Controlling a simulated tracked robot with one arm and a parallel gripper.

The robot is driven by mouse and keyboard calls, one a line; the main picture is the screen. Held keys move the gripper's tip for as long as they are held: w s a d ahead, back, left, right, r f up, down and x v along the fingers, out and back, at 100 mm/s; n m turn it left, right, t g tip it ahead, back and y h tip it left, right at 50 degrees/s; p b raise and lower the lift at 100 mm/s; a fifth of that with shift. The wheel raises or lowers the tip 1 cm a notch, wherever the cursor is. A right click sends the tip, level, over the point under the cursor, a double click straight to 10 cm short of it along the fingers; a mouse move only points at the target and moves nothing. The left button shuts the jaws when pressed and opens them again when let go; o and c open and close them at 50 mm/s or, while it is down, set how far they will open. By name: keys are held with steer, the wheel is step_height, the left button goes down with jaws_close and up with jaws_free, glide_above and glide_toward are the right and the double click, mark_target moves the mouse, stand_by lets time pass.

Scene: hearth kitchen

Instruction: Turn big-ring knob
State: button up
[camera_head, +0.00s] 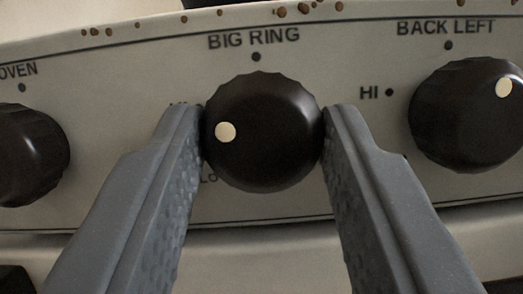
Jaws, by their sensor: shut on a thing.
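The big-ring knob (265,135) is a dark, round, ridged knob under the label "BIG RING" on the pale stove panel. Its cream dot (225,132) sits at the knob's left side, while the panel's black mark (256,57) is above the knob. My gripper (264,138) is shut on the knob, with one grey finger against its left side and the other against its right. The fingers partly cover lettering at the knob's left, including "LO" at lower left.
The oven knob (30,155) stands to the left, cut off by the picture edge. The back-left knob (467,115) is at the right, its cream dot near the upper right. Brown spots (305,10) mark the panel's top edge. A pale ledge runs below.

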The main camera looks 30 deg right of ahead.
steer(key=shift+d+m, duration=0.1)
steer(key=shift+m, duration=0.3)
steer(key=m+g+h+p, duration=0.1)
steer(key=m, duration=0.1)
steer(key=shift+m, duration=0.3)
steer(key=m+g+p, duration=0.1)
steer(key=m, duration=0.1)
steer(key=m+g+h+p, duration=0.1)
steer(key=m, duration=0.2)
steer(key=shift+w+r+h, duration=0.1)
steer(key=shift+h, duration=0.2)
steer(key=m+g, duration=0.1)
steer(key=m, duration=0.2)
steer(key=m+g+p, duration=0.1)
steer(key=m+g, duration=0.1)
steer(key=m, duration=0.1)
steer(key=shift+m, duration=0.3)
steer(key=shift+m+g+p, duration=0.5)
steer(key=shift+m+g, duration=0.2)
steer(key=shift+m, duration=1)
steer(key=o, duration=1)
steer(key=shift+a, duration=0.2)
